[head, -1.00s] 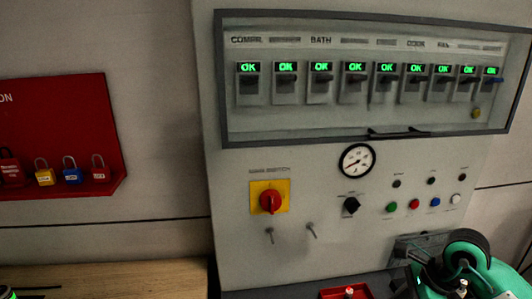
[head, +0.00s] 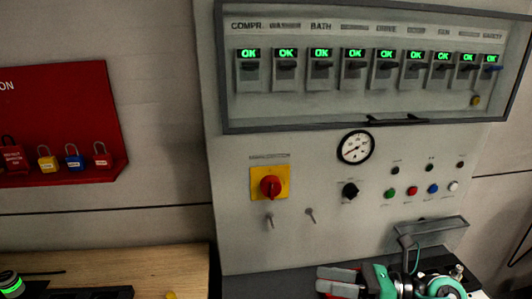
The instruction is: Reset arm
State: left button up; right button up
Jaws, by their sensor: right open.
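My right gripper (head: 322,281) is at the bottom of the head view, over the dark ledge in front of the control cabinet. Its two grey fingers point left and stand apart, with no object visibly held. Red shows around the fingers; I cannot tell clearly what it belongs to. The turquoise and black wrist of my right arm is just right of the fingers, cut off by the lower edge. My left gripper is not in view.
The grey cabinet has a row of green OK modules (head: 355,62), a gauge (head: 355,147), a red rotary switch (head: 270,186) and a grey bracket (head: 430,233). A red lock board (head: 65,120) hangs left. A wooden bench (head: 130,262) carries a green-ringed device (head: 10,283).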

jog(key=w+d+r+m+t+h, duration=0.2)
jog(key=d+m+t, duration=0.1)
jog(key=m+t, duration=0.6)
jog(key=w+d+r+m+t+h, duration=0.25)
jog(key=m+t, duration=0.35)
jog(key=m, duration=0.5)
jog(key=s+d+f+m+g+h, duration=0.15)
jog(key=d+f+m+h, duration=0.25)
jog(key=f+m+h, duration=0.4)
jog(key=s+d+f+m+g+h, duration=0.1)
jog(key=d+f+m+g+h, duration=0.1)
jog(key=d+f+m+h, duration=0.6)
jog(key=s+a+f+m+g+y, duration=0.2)
jog(key=s+a+f+m+g, duration=0.3)
jog(key=s+f, duration=0.4)
jog(key=s+a+f+m+g+y, duration=0.25)
jog(key=s+f+g, duration=0.45)
jog(key=s, duration=0.4)
notch_tip(320, 180, down, 31)
jog(key=g, duration=0.2)
jog(key=s+d+f, duration=0.2)
jog(key=s+f, duration=0.7)
jog(key=s, duration=0.1)
jog(key=s+d+f+g+h, duration=0.1)
jog(key=s+d+f, duration=0.1)
jog(key=s+f, duration=0.7)
jog(key=shift+s+f, duration=0.35)
jog(key=shift+f, duration=0.05)
